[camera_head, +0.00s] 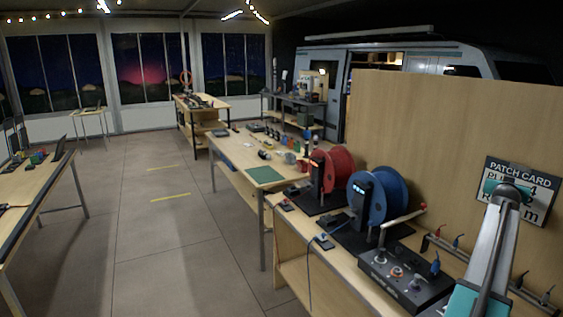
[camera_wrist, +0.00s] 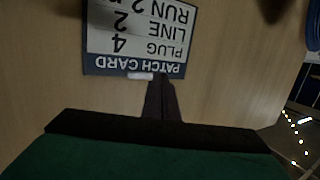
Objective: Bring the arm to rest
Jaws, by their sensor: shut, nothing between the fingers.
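My arm (camera_head: 492,245) rises at the right of the head view, in front of the wooden panel, with its teal joint over the patch card. My gripper (camera_wrist: 161,82) shows in the wrist view, its dark fingers together and empty. They point toward the patch card (camera_wrist: 140,38), which appears upside down there and reads "PLUG 4, LINE 2, RUN 2". I cannot tell whether the fingertips touch the card or panel. In the head view, the gripper cannot be made out, and my arm covers part of the card (camera_head: 534,205).
The wooden panel (camera_head: 420,130) stands close to my arm. Below are a black control box (camera_head: 405,280), a blue reel (camera_head: 390,195), a red reel (camera_head: 342,165) and a rail with plugs (camera_head: 470,262). The floor (camera_head: 130,240) at left is open between the benches.

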